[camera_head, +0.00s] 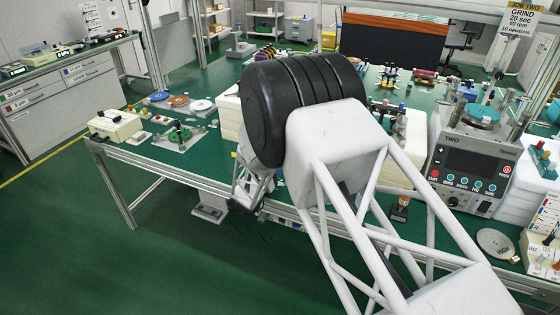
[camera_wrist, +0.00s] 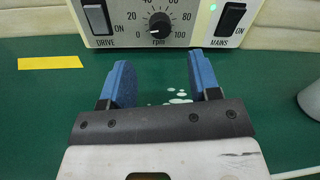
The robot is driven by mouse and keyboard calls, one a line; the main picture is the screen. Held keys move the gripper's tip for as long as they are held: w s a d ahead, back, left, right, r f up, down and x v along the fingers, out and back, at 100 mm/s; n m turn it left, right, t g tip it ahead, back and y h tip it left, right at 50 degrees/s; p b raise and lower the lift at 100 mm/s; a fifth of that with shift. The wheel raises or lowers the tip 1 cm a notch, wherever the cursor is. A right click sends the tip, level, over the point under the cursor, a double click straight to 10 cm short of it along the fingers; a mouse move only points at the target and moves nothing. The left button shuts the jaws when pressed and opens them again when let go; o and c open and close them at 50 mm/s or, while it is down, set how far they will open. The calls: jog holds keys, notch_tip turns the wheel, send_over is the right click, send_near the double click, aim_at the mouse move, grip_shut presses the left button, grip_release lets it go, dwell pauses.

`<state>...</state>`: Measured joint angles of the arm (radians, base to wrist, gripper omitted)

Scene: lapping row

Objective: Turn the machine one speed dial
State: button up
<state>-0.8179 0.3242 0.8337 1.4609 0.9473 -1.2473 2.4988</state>
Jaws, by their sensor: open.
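In the wrist view, the speed dial (camera_wrist: 160,25) is a round black knob on a cream panel. Its scale is marked in rpm from 0 to 100, and its pointer seems to be near the 0 end. My gripper (camera_wrist: 158,76) has two blue fingers, open with nothing between them. They are over the green surface in front of the panel, roughly lined up with the dial and apart from it. The panel's machine number is out of view. In the head view, my arm hides this panel and the gripper's fingers.
Yellow tape (camera_wrist: 50,63) and pale spots (camera_wrist: 178,97) mark the green surface. The machine labelled TWO (camera_head: 474,165) stands at the right. A cream box (camera_head: 115,125) sits on the bench's left.

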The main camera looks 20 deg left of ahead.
jog(key=shift+d+f+m, duration=0.1)
jog(key=shift+m, duration=0.2)
dwell(0.4)
jog(key=shift+w+d, duration=0.15)
jog(key=shift+w, duration=3.75)
jog(key=shift+c, duration=0.2)
jog(key=c, duration=0.9)
